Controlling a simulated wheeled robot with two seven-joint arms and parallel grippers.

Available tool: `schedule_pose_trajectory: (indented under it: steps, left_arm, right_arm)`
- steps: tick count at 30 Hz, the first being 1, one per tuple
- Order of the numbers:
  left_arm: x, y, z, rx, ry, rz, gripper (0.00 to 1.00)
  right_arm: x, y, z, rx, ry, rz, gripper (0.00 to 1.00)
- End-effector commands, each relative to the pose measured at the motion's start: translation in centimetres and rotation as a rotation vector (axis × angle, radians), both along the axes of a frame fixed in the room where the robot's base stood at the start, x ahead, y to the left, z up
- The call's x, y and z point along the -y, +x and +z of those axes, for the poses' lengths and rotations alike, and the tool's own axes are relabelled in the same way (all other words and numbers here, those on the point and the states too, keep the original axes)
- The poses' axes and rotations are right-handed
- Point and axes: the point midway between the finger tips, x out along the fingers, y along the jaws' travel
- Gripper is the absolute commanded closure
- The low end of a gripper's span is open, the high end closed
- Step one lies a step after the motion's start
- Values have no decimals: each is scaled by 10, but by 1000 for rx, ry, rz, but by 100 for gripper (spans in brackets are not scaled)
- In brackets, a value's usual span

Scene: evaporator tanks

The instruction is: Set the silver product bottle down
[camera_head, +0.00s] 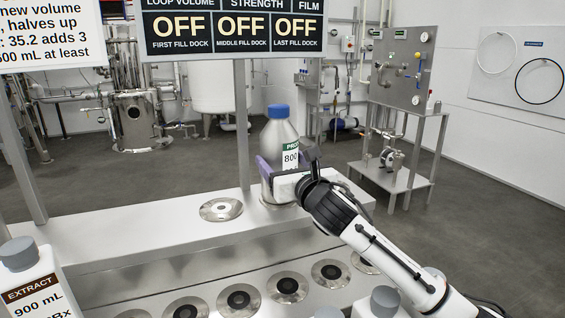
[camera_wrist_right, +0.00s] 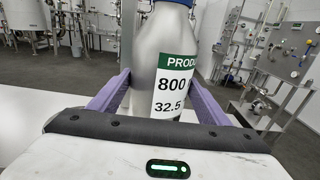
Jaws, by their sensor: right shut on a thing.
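The silver product bottle (camera_head: 279,132) stands upright with a blue cap and a white and green label reading 800. My right gripper (camera_head: 280,168) is shut on its body, coming from the front right. In the right wrist view the bottle (camera_wrist_right: 147,62) sits between the purple fingers. Its base is near the raised grey ledge, at the right of a round metal dock plate (camera_head: 221,209). I cannot tell whether the base touches the ledge. My left gripper is not in view.
A row of round docks with dark centres (camera_head: 238,298) runs along the lower front deck. A white extract bottle (camera_head: 33,283) stands at the left, and a grey-capped bottle (camera_head: 384,300) at the front. A post (camera_head: 241,125) rises behind the ledge, under the OFF sign (camera_head: 235,30).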

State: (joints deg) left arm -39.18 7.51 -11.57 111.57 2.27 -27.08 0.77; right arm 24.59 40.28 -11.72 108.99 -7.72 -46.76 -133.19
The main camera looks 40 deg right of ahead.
Motion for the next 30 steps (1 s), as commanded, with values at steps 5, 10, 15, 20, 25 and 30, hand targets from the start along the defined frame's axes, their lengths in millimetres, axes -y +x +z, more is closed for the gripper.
schedule_pose_trajectory:
  steps: [5, 10, 15, 20, 25, 30]
  left_arm:
    - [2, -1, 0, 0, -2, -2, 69]
    - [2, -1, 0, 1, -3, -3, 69]
    - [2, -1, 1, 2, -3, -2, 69]
    - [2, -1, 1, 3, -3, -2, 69]
    - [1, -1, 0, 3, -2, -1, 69]
    - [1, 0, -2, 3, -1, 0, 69]
  right_arm:
    - [0, 0, -2, 0, 0, 0, 26]
    - [0, 0, -1, 0, 0, 0, 11]
    - [0, 0, -1, 0, 0, 0, 11]
    - [-1, -5, 0, 0, -1, -1, 11]
    - [-8, -31, 0, -1, -5, 2, 11]
    - [-16, -67, -1, -1, -6, 2, 11]
